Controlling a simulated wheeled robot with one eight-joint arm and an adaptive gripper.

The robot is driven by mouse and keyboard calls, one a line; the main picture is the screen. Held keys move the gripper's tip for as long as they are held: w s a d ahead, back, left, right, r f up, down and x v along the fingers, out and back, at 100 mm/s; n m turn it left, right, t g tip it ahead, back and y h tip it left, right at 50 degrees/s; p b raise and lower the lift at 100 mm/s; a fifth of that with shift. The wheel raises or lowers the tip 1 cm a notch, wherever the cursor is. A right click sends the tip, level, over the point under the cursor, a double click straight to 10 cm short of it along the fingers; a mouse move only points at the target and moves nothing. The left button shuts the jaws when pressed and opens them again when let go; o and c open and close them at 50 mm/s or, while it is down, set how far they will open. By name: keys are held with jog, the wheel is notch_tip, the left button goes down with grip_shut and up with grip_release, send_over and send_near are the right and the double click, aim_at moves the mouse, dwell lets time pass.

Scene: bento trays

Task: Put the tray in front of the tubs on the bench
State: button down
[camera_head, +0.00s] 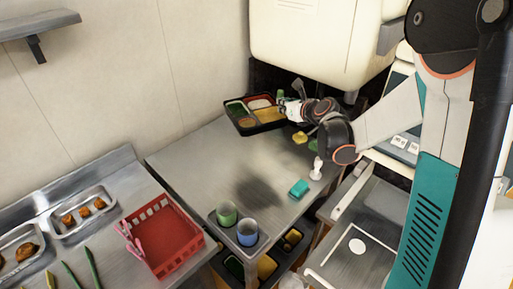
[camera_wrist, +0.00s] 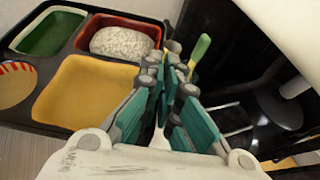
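The tray (camera_head: 243,126) is a black bento tray with green, red and yellow compartments, at the far end of the bench. In the wrist view the tray (camera_wrist: 75,133) fills the left side, with something white and grainy in its red compartment. My gripper (camera_head: 284,105) is at the tray's right side. In the wrist view its teal-padded fingers (camera_wrist: 168,70) are close together and appear shut on the tray's right wall; the exact contact is hidden. A green tub (camera_head: 226,213) and a blue tub (camera_head: 247,232) stand in a grey holder at the bench's near end.
The bench (camera_head: 205,165) is clear in the middle. A teal block (camera_head: 298,188), a white piece (camera_head: 317,169) and a yellow piece (camera_head: 300,138) lie along its right side. A red basket (camera_head: 175,240) stands on the left counter. A green-handled utensil (camera_wrist: 201,48) shows behind my fingers.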

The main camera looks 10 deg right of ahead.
notch_tip(320, 180, down, 20)
jog(key=b, duration=0.7)
jog(key=shift+d+r+b, duration=0.1)
jog(key=shift+r+b, duration=0.1)
jog(key=shift+b, duration=0.1)
jog(key=shift+w+f, duration=0.1)
jog(key=shift+f, duration=0.05)
jog(key=c, duration=1.8)
grip_release()
